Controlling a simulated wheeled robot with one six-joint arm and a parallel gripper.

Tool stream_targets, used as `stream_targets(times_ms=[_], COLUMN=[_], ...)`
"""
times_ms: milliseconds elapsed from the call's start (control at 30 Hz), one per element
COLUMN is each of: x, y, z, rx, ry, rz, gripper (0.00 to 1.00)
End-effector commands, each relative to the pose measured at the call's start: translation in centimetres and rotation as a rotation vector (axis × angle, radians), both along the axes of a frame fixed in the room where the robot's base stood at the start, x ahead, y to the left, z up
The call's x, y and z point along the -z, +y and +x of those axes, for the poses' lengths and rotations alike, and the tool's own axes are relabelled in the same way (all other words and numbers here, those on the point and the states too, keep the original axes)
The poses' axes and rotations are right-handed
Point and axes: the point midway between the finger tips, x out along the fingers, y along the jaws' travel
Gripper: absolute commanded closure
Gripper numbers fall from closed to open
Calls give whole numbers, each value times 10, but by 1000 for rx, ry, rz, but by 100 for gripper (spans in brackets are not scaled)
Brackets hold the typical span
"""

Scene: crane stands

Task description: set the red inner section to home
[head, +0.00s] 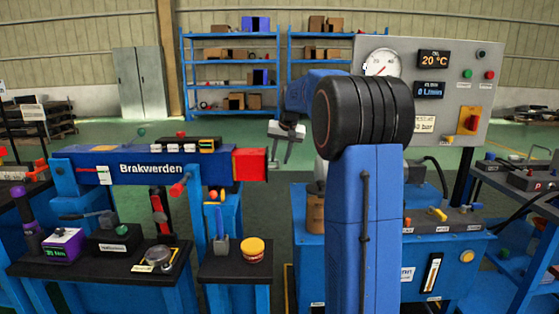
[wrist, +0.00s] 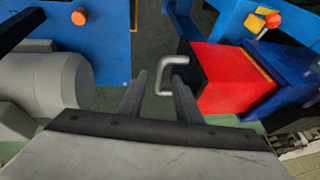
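The red inner section (head: 250,165) sticks out of the right end of the blue beam (head: 135,168) marked "Brakwerden". In the wrist view, the red section (wrist: 228,75) has a dark end plate with a grey U-shaped handle (wrist: 171,63). My gripper (head: 288,158) hangs just right of the red end in the head view. In the wrist view, my gripper (wrist: 158,85) is open, its two fingers apart. The handle's outer bar shows between and just beyond the fingertips; I cannot tell whether either finger touches it. The handle is not clear in the head view.
A black bench with a yellow-lidded tin (head: 252,250) stands below the beam. A grey control panel (head: 450,85) on a blue unit stands right, behind my arm. In the wrist view, a grey cylinder (wrist: 60,85) lies left of my fingers. Green floor shows between the stands.

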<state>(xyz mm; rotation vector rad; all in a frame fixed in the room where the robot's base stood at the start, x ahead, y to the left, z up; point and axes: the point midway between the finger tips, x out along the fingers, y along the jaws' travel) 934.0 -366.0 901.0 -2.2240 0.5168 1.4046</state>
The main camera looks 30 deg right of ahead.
Motion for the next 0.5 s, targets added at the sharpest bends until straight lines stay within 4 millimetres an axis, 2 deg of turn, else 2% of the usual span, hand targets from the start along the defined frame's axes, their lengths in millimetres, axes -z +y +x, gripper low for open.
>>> stream_targets(times_ms=[200,467,500], x=[11,12,12], y=[-1,-1,-1], z=[5,6,6], rx=[0,0,0], ry=[-1,-1,-1], rz=[-1,-1,-1], gripper=[69,69,74])
